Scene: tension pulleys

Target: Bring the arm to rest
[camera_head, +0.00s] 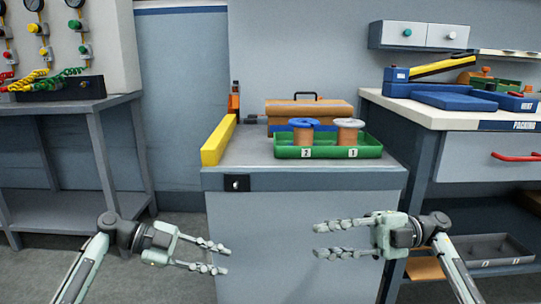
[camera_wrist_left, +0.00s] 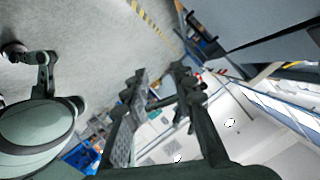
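My left gripper (camera_head: 222,257) is open and empty in the head view, low in front of the grey cabinet and pointing right. Its two fingers also show apart in the left wrist view (camera_wrist_left: 158,82), with nothing between them. My right gripper (camera_head: 318,240) is open and empty in the head view, in front of the cabinet and pointing left. The two grippers face each other with a wide gap between them. Both are below the level of the cabinet top.
A grey cabinet (camera_head: 300,240) stands ahead. On it are a green tray (camera_head: 330,152) with two spools, a yellow bar (camera_head: 218,140) and a brown case (camera_head: 320,107). A workbench (camera_head: 440,115) stands right, a grey table (camera_head: 80,105) left. Floor at left is clear.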

